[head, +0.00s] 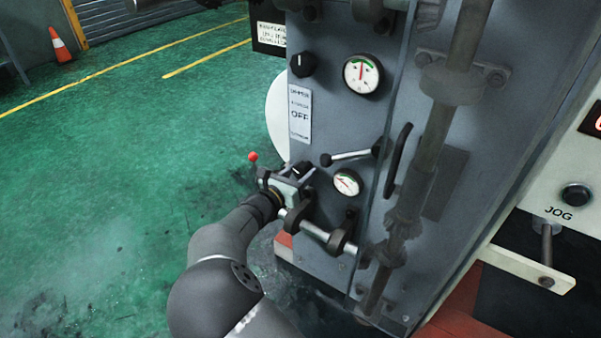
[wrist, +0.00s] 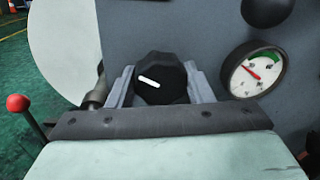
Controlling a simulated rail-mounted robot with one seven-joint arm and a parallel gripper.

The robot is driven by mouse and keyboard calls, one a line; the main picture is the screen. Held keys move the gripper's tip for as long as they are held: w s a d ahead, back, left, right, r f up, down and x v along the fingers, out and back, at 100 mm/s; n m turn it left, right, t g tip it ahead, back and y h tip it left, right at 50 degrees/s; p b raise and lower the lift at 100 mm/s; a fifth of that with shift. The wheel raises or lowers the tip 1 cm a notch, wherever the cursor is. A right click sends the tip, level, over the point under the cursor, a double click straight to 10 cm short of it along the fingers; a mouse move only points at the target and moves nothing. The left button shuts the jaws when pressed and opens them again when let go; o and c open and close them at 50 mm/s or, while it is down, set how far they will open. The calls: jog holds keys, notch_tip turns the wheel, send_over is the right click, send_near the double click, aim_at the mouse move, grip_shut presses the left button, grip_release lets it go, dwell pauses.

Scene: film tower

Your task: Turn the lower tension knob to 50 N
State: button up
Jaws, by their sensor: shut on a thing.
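The lower tension knob (wrist: 160,82) is black with a white pointer line. In the wrist view the line runs from upper left to lower right, close to level. My gripper (wrist: 160,85) is shut on this knob, one finger on each side of it. In the head view my gripper (head: 303,174) is at the lower part of the grey panel, and it partly hides the knob. The lower gauge (head: 346,183) is just right of my gripper. In the wrist view this gauge (wrist: 254,70) has a green arc at its top and a red needle pointing up and left.
An upper black knob (head: 302,64) and upper gauge (head: 362,75) sit higher on the panel. A lever (head: 350,155) and a horizontal bar (head: 318,232) are close to my gripper. A red-balled lever (head: 253,157) stands at its left. The green floor at left is open.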

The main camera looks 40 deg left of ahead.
jog(key=m+b, duration=0.1)
jog(key=m, duration=0.3)
jog(key=shift+d+f, duration=0.1)
jog(key=shift+f, duration=0.1)
jog(key=m+b, duration=0.2)
jog(key=m, duration=0.2)
jog(key=shift+f+g+b, duration=0.1)
jog(key=shift+g+b, duration=0.2)
jog(key=m+y+b, duration=0.1)
jog(key=m+b, duration=0.3)
jog(key=b, duration=0.1)
jog(key=shift+f, duration=0.1)
jog(key=m+b, duration=0.2)
jog(key=b, duration=0.1)
jog(key=shift+m+b, duration=0.3)
jog(key=shift+r, duration=0.2)
jog(key=o, duration=1)
jog(key=shift+c, duration=0.2)
jog(key=shift+r, duration=0.15)
